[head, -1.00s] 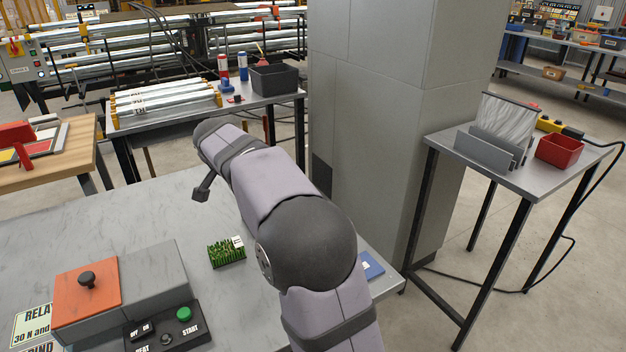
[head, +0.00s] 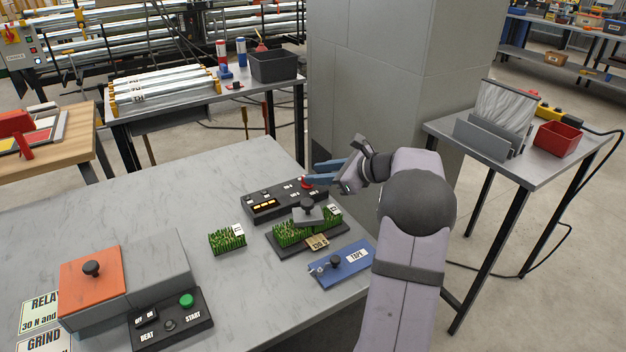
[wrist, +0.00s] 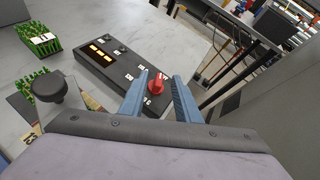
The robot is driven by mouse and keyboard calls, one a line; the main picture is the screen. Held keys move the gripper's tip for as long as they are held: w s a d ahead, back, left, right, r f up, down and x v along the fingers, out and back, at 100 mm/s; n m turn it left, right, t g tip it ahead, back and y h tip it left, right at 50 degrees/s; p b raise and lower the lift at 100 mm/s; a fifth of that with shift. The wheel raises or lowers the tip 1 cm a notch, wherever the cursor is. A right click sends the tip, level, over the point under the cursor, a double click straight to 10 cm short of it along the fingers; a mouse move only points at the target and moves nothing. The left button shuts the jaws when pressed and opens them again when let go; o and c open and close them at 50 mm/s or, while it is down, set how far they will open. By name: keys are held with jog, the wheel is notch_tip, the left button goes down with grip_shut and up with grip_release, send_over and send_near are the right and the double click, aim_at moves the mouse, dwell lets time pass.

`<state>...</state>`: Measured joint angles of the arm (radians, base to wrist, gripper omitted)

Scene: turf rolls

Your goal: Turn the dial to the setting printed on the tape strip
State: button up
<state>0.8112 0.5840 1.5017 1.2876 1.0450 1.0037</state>
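A black control panel (head: 258,207) lies at the back of the grey table, with lit orange displays, small buttons and white labels. Its red dial (head: 307,182) is at the right end; it also shows in the wrist view (wrist: 156,85), with white marks around it. My gripper (head: 318,172) is open over that end. In the wrist view its two blue fingers (wrist: 161,75) stand either side of the dial, with no clear contact. A tan printed strip (head: 318,243) lies before the turf on a dark base; its print is too small to read surely. A blue plate (head: 342,264) is labelled TAPE.
A black-knobbed press (head: 308,212) stands over turf beside the panel. A loose turf piece (head: 227,240) lies to its left. A grey pillar (head: 385,120) rises behind my arm.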

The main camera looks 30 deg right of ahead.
aim_at(313, 188)
jog(key=s, duration=0.1)
jog(key=s+d+m, duration=0.2)
jog(key=shift+s+d+f+t+y, duration=0.1)
jog(key=shift+s+f+t+y, duration=0.2)
jog(key=shift+s+t, duration=0.1)
jog(key=shift+x, duration=3.7)
grip_shut()
